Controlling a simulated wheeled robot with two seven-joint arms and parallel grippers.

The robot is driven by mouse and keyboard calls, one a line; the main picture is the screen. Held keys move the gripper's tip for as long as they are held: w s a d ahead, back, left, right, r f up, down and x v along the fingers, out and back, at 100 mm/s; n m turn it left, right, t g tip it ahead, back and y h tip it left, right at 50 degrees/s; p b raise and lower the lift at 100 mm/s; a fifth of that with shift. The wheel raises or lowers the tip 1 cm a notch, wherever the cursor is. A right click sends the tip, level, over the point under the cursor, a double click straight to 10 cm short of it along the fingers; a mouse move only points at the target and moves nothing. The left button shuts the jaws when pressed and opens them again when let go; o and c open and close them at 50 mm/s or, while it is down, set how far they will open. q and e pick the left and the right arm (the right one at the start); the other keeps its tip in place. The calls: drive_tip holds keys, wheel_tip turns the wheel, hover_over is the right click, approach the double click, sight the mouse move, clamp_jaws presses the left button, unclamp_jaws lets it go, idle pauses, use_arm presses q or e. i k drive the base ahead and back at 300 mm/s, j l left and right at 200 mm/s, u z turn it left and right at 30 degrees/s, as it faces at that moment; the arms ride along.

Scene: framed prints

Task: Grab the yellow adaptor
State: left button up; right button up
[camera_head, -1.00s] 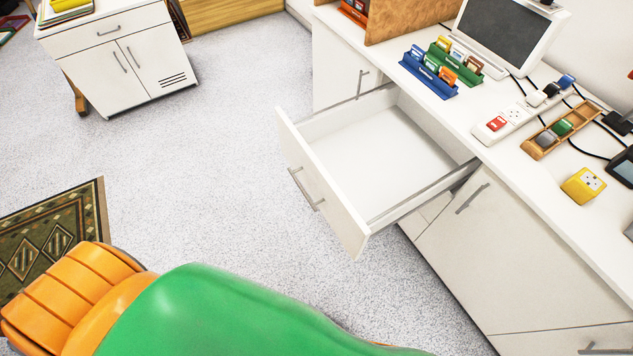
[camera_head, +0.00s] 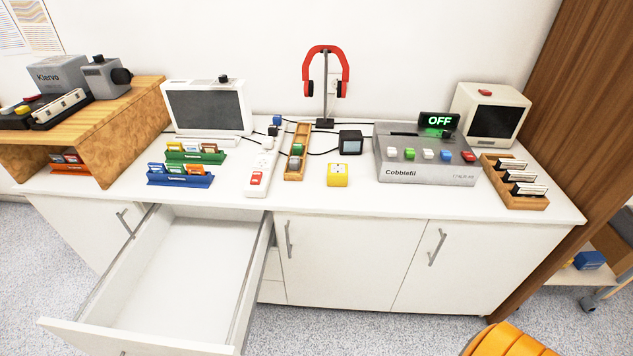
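The yellow adaptor (camera_head: 337,175) is a small yellow block with a pale socket face. It sits on the white counter (camera_head: 310,200) near its front edge, right of the white power strip and left of the grey Cobblefil machine. Neither of my grippers shows in the head view. Only an orange part of my own body shows at the bottom right, and no gripper touches the adaptor.
An open, empty drawer (camera_head: 185,265) juts out at the lower left. A wooden panel (camera_head: 570,130) rises at the right.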

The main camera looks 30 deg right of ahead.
sight(338, 174)
drive_tip(key=z, duration=0.5)
drive_tip(key=i+l+z, duration=0.1)
drive_tip(key=z, duration=0.95)
drive_tip(key=i+z, duration=0.1)
drive_tip(key=z, duration=0.95)
drive_tip(key=i+j+z, duration=0.1)
drive_tip(key=z, duration=0.4)
drive_tip(key=j+z, duration=0.1)
drive_tip(key=z, duration=0.4)
drive_tip(key=j+z, duration=0.1)
drive_tip(key=z, duration=0.45)
drive_tip(key=i+j+u, duration=0.1)
drive_tip(key=j+u, duration=0.45)
drive_tip(key=u, duration=0.35)
drive_tip(key=i+u, duration=0.1)
drive_tip(key=u, duration=0.4)
drive_tip(key=j+u, duration=0.1)
drive_tip(key=u, duration=0.35)
drive_tip(key=i+u, duration=0.1)
drive_tip(key=u, duration=0.4)
